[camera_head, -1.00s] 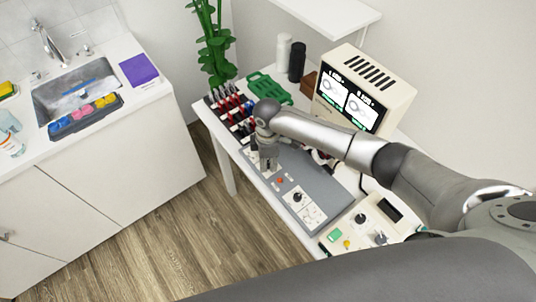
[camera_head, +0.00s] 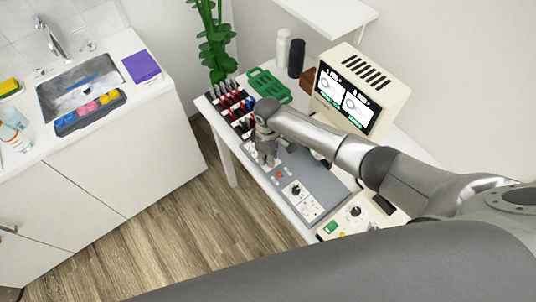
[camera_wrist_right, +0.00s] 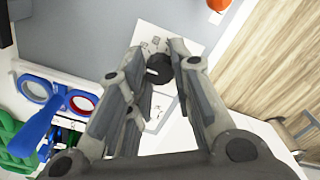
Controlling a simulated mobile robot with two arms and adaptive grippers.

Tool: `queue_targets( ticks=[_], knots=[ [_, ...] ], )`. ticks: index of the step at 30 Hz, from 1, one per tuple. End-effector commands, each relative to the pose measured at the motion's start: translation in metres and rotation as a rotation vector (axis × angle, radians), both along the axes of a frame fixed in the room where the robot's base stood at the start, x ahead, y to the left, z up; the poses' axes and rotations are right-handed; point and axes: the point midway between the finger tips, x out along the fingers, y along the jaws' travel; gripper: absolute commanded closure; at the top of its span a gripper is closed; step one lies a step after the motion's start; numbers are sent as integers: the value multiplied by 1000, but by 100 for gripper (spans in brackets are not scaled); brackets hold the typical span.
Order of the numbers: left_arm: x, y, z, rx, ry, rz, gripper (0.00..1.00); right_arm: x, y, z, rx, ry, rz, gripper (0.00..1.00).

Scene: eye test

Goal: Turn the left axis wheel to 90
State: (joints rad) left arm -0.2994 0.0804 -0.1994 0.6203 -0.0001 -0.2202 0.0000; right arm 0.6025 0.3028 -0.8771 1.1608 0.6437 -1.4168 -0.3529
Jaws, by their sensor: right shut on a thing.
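A grey control panel (camera_head: 322,183) lies on the white table. My right gripper (camera_head: 267,160) points down at the panel's far left end, over a white dial plate (camera_head: 251,151). In the right wrist view a black wheel (camera_wrist_right: 159,68) sits on its white marked plate (camera_wrist_right: 183,40), between the fingers of my right gripper (camera_wrist_right: 166,62). The fingers are shut on this wheel. The gripper hides the wheel in the head view, and I cannot read its angle. A second black wheel (camera_head: 295,189) stands on the panel's right part. My left gripper is not in view.
A red button (camera_head: 280,175) lies between the wheels. A rack of tools (camera_head: 232,104) and a green case (camera_head: 268,86) stand behind the gripper. A cream monitor box (camera_head: 382,75) stands at the back, and another control box (camera_head: 350,222) at the near right.

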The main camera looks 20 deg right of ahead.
Motion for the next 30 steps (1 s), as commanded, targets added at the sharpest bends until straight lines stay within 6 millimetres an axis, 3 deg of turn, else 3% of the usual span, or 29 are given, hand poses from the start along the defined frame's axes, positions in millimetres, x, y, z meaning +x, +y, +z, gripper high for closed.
queue_targets(
  ticks=[5, 6, 11, 23, 30],
  knots=[
    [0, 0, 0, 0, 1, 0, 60, 1, 0, 1, 2, -3, 1, 100],
    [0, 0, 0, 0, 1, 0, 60, 1, 0, 1, 2, -3, 1, 77],
    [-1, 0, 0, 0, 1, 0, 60, 1, 0, 1, 1, -2, 1, 57],
    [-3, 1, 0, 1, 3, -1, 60, 1, 0, 4, 1, -2, 1, 56],
    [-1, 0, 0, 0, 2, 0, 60, 2, 0, 38, 2, -5, 3, 56]
  ],
)
